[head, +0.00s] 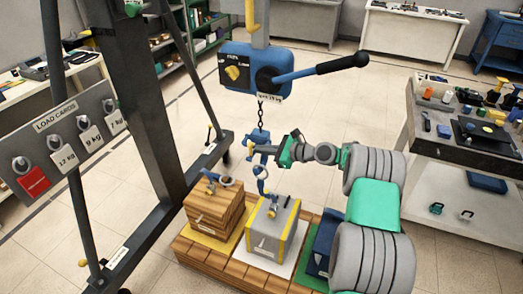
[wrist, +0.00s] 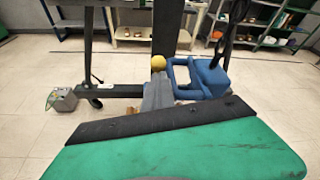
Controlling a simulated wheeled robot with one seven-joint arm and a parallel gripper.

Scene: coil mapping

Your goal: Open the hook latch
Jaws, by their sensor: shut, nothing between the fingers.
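The blue hook (head: 261,172) hangs on a chain under the blue hoist. Its upper block with a yellow ball knob shows just left of my gripper (head: 279,153). My gripper is shut, with nothing visible in it, and its tip is close to the hook's right side. In the wrist view, the hook's blue frame (wrist: 196,78) and the yellow knob (wrist: 158,62) stand just beyond my gripper's green and black body (wrist: 150,121). A grey piece lies below the knob. I cannot tell whether my fingers touch the latch, or how the latch stands.
Below the hook, a wooden crate (head: 211,211), a grey box with yellow edges (head: 271,231) and a blue load stand on a wooden pallet (head: 238,266). The hoist (head: 238,70) with its lever is above. A dark steel frame (head: 137,80) stands at left.

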